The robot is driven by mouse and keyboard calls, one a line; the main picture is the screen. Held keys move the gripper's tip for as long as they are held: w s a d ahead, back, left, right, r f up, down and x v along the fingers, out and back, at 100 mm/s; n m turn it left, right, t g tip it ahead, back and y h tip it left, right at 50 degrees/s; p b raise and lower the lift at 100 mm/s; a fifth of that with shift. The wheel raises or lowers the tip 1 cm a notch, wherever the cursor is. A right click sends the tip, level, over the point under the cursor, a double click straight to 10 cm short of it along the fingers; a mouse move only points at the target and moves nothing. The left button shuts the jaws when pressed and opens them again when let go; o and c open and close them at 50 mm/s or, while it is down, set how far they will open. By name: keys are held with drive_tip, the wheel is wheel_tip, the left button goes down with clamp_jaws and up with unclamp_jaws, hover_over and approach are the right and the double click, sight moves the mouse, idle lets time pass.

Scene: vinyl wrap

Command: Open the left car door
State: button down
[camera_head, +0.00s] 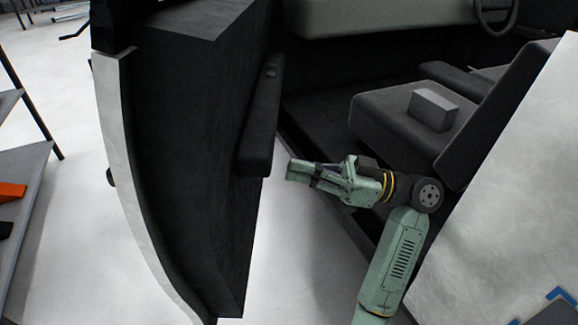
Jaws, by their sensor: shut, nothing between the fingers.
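The car door (190,150) stands swung open on the left, its black inner panel facing right and its white outer skin (128,165) at the left edge. A dark armrest (262,120) sticks out from the inner panel. My gripper (290,170) is in the door opening, just right of the armrest's lower end, pointing left. Its green fingers are shut and empty. A narrow gap seems to lie between the fingertips and the armrest. The door's outer handle is not clearly visible.
Inside the car are a dark seat (385,115) with a grey box (433,110) on it and a steering wheel (497,12). The white body panel (510,210) is close to my arm on the right. A shelf (22,180) with orange items stands far left. White floor lies below.

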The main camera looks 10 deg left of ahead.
sight(220, 153)
drive_tip(key=p+x, duration=0.2)
drive_tip(key=x, duration=0.9)
drive_tip(key=shift+a+r, duration=0.1)
drive_tip(key=shift+a, duration=0.2)
